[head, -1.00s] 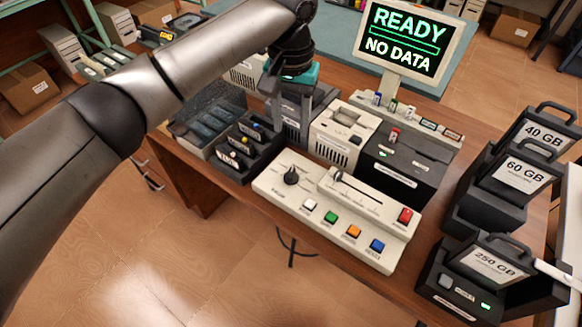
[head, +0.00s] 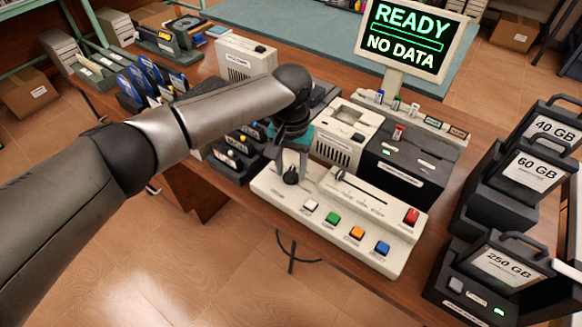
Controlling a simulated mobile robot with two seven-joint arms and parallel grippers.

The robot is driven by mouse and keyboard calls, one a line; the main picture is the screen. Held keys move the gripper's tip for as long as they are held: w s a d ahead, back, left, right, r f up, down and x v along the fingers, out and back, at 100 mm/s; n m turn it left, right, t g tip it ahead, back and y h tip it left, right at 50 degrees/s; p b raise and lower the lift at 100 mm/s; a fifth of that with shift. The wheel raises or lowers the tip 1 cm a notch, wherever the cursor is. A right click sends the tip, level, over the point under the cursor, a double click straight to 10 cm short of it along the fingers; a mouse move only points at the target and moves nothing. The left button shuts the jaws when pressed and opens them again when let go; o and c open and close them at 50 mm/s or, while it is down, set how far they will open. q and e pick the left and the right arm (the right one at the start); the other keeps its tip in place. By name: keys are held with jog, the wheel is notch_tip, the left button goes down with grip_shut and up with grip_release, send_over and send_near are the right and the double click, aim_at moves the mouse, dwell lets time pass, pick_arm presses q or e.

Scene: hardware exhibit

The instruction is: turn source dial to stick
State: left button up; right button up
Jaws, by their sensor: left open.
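The source dial is a black round knob (head: 291,177) at the left end of the cream control panel (head: 330,228). My left gripper (head: 292,165) points down right at the knob, with its open fingers at or just behind it. I cannot tell whether the fingers touch the knob. The gripper and wrist hide most of the markings around the dial, so its setting cannot be read. My right gripper is not in view.
The panel also has a slider (head: 340,176), white, green, orange and blue buttons, and a red switch (head: 411,216). A black box (head: 405,160) stands behind it. Storage cartridges stand at the right. The monitor (head: 408,38) reads "READY NO DATA".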

pick_arm(q)
grip_shut()
dwell(0.3)
dwell(0.3)
